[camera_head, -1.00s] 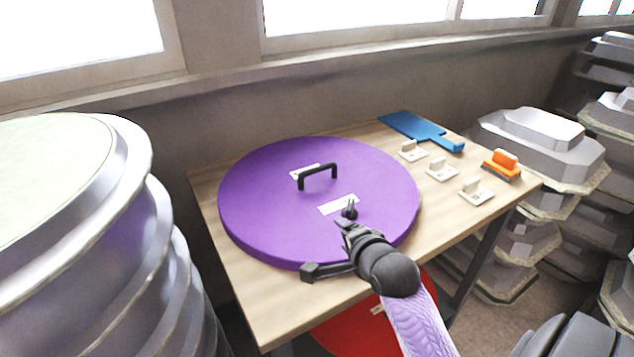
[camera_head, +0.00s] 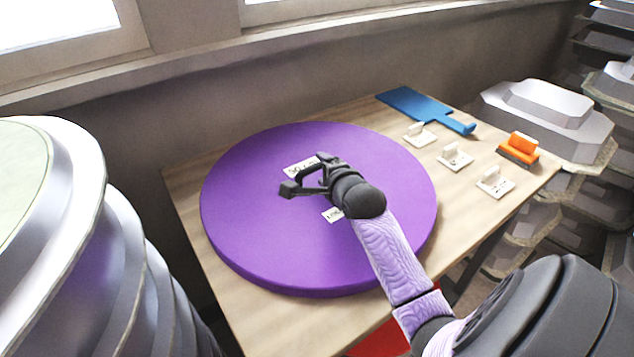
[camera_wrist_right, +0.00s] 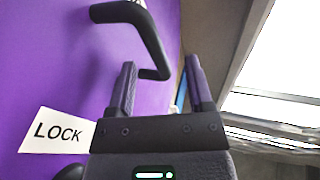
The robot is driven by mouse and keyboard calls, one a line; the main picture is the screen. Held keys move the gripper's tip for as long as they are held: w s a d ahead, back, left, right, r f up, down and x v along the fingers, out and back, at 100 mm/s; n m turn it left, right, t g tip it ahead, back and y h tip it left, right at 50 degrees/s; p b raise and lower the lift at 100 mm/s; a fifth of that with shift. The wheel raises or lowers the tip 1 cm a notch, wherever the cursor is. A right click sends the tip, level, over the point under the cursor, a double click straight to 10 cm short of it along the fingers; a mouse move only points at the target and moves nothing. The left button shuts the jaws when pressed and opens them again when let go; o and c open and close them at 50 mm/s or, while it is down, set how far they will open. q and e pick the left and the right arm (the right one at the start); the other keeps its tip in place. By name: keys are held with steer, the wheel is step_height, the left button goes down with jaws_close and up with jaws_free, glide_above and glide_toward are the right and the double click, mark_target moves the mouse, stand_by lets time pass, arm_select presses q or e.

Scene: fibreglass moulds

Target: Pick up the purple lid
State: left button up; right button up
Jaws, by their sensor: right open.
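The round purple lid (camera_head: 255,235) lies flat on the wooden table in the head view, and its purple surface fills the left of the right wrist view (camera_wrist_right: 50,65). Its black bar handle (camera_wrist_right: 152,42) shows ahead of my right gripper (camera_wrist_right: 160,75), with part of it between the two finger lines. My right gripper is open over the lid's middle in the head view (camera_head: 305,173), close to the handle and partly hiding it. I cannot tell whether the fingers touch the handle. A white LOCK label (camera_wrist_right: 55,132) is on the lid. My left gripper is out of view.
On the table (camera_head: 290,325) lie a blue paddle (camera_head: 425,108), several small white handled pieces (camera_head: 455,157) and an orange-handled brush (camera_head: 519,148). Stacked round moulds (camera_head: 120,255) stand left; grey moulds (camera_head: 545,115) stand right. A wall with windows is behind.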

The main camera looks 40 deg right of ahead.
mark_target(319, 168)
steer(key=x, duration=0.2)
steer(key=b+x, duration=0.1)
steer(key=x, duration=0.1)
steer(key=shift+f, duration=0.25)
jaws_close()
stand_by(1.0)
